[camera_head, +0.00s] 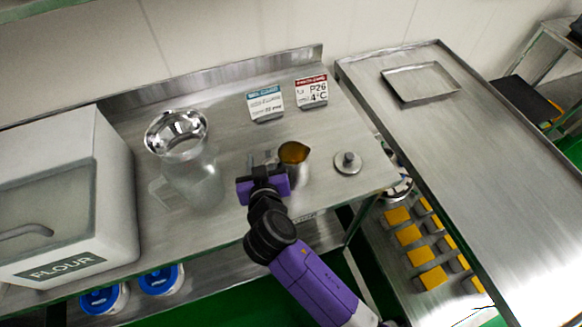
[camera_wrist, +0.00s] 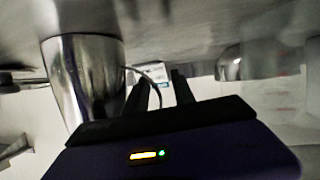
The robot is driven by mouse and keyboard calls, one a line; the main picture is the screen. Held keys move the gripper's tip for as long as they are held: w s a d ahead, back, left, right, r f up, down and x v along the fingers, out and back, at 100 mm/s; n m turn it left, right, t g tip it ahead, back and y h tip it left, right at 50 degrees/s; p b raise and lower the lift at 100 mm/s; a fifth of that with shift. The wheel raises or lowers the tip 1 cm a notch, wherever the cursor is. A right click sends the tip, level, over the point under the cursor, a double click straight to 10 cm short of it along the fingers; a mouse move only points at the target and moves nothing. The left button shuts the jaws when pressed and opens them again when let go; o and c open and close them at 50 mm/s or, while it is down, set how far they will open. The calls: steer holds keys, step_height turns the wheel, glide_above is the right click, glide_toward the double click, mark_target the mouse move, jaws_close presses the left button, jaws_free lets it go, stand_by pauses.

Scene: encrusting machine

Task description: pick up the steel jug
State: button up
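The steel jug (camera_head: 293,172) stands upright on the steel counter and holds something amber. My gripper (camera_head: 262,160) is just left of it, low over the counter. In the wrist view, where the counter is at the top, the jug's shiny body (camera_wrist: 85,80) is left of my fingers. My gripper's two dark fingers (camera_wrist: 160,92) are apart. A thin curved handle runs from the jug toward the gap between them. Whether a finger touches the handle is unclear.
A tall clear container with a shiny bowl-like top (camera_head: 178,135) stands to the left, beside a flour bin (camera_head: 70,195). A round steel lid (camera_head: 348,162) lies right of the jug. Two small signs (camera_head: 265,104) (camera_head: 311,92) stand behind. A second steel table (camera_head: 470,150) is at right.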

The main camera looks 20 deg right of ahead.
jaws_close()
steer(key=shift+r, duration=0.1)
stand_by(1.3)
